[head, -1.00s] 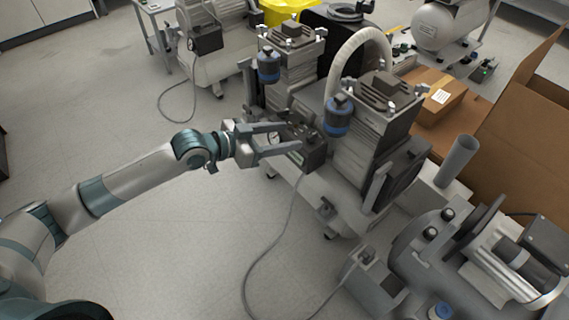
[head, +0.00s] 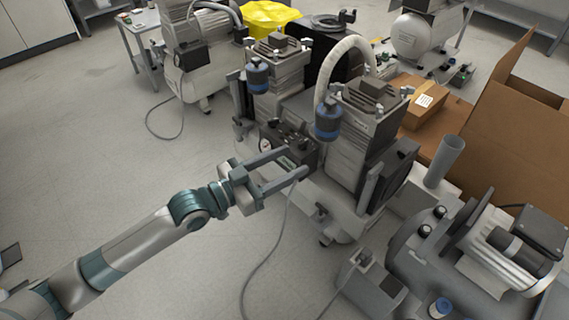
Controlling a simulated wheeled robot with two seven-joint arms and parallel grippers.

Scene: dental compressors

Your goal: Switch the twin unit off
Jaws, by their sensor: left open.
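The twin unit (head: 357,142) stands in the middle of the head view, with two ribbed cylinder heads, blue-capped filters and a white hose between them. Its dark control box (head: 290,142) sits low on the near-left side, with a gauge and small knobs on top. My left gripper (head: 294,161) is open and empty, its two fingers pointing at the control box from the left. The fingertips overlap the box's near edge in the picture; I cannot tell whether they touch it. The exact switch position is too small to read. My right gripper is not in view.
Another compressor (head: 208,62) stands behind at the left, beside a small table (head: 141,27). A grey machine (head: 480,262) fills the lower right. Cardboard boxes (head: 514,117) stand at the right. A cable (head: 267,262) runs over the floor.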

